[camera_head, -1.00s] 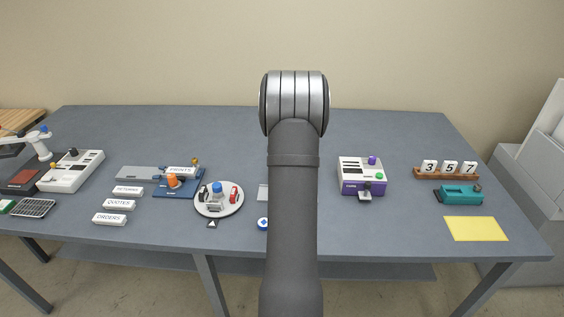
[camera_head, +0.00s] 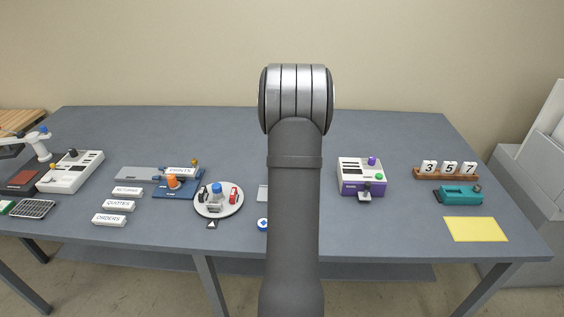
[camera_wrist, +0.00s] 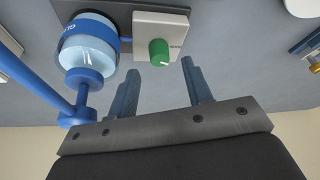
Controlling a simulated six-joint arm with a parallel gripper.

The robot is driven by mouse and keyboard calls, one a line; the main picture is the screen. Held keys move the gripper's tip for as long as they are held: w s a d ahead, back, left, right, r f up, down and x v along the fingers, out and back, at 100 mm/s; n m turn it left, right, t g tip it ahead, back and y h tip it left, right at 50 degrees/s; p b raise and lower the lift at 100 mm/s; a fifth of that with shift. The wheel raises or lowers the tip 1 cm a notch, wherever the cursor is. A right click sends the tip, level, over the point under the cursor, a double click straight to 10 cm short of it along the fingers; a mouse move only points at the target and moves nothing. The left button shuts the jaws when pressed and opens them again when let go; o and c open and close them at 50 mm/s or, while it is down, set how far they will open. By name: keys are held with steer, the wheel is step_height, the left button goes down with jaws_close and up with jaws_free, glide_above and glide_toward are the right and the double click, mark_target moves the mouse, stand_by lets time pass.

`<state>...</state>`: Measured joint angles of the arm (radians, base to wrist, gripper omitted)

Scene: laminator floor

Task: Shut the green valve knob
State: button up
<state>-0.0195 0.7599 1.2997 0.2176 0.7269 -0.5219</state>
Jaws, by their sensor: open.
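The green valve knob (camera_wrist: 159,52) shows in the wrist view, on the face of a square white block (camera_wrist: 146,20). A pale pointer mark is on the knob. My gripper (camera_wrist: 175,68) is open, with one blue-grey finger on each side of the space below and right of the knob. Nothing is between the fingers. In the head view my arm hides this knob and my gripper.
A blue-banded bottle (camera_wrist: 88,48) with a blue nozzle stands left of the knob, close to my left finger. In the head view a purple-and-white device (camera_head: 361,177) sits right of my arm, and a round tray (camera_head: 219,211) left. The table's back is clear.

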steer(key=v, duration=1.4)
steer(key=s+a+f+n+g+h, duration=0.2)
steer(key=s+a+f+n+h, duration=0.25)
steer(key=f+n+h, duration=0.4)
steer(key=a+f+n+t+h, duration=0.25)
steer(key=a+n+t, duration=0.55)
steer(key=n, duration=0.6)
steer(key=shift+g, duration=0.3)
steer(key=x, duration=1.6)
steer(key=shift+w+a, duration=0.2)
steer(key=shift+w, duration=0.1)
